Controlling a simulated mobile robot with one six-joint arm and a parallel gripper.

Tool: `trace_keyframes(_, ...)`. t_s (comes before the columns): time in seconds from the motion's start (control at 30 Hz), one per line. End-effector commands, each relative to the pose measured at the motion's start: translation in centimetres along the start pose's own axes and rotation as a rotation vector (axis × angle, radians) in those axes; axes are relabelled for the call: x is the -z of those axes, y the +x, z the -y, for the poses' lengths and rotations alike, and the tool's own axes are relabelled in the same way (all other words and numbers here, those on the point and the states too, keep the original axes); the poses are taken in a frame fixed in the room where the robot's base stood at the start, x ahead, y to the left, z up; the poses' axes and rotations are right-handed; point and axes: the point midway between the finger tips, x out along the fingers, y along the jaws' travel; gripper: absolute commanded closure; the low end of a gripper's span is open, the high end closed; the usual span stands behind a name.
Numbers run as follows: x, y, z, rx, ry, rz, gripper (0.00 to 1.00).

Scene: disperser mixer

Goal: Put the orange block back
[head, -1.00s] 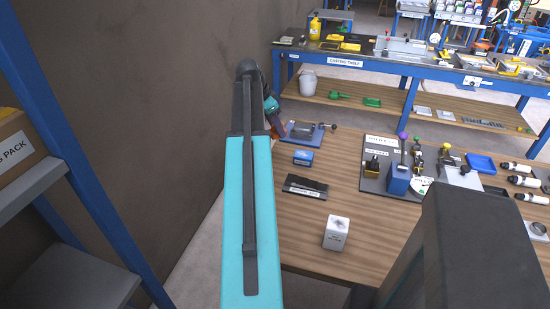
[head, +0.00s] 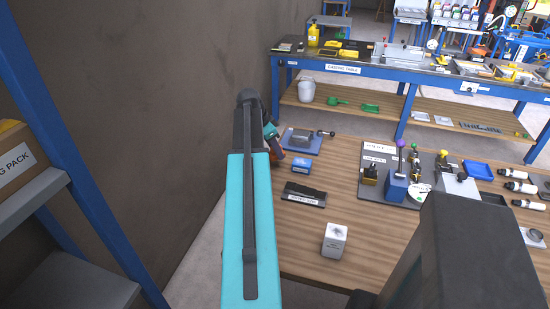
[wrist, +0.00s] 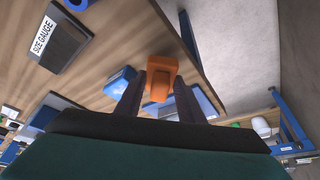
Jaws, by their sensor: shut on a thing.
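My gripper (wrist: 160,95) is shut on the orange block (wrist: 161,72), which sits between the two dark fingers in the wrist view. The block appears to be held above the wooden table near its edge.
A small blue box (head: 301,166) and a dark labelled tray (head: 304,194) lie nearby on the wooden table (head: 277,232). A white box (head: 335,240) stands at the front. A dark board with several fixtures (head: 375,152) is to the right. A brown wall (head: 150,110) is on the left.

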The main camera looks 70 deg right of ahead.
Motion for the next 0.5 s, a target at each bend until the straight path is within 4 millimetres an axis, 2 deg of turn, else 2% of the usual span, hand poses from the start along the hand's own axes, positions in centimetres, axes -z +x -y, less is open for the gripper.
trace_keyframes(0.23,-0.3,0.6,0.0,0.0,-0.001,0.0,0.86)
trace_keyframes(0.5,-1.3,2.8,0.0,-0.001,-0.002,0.001,0.86)
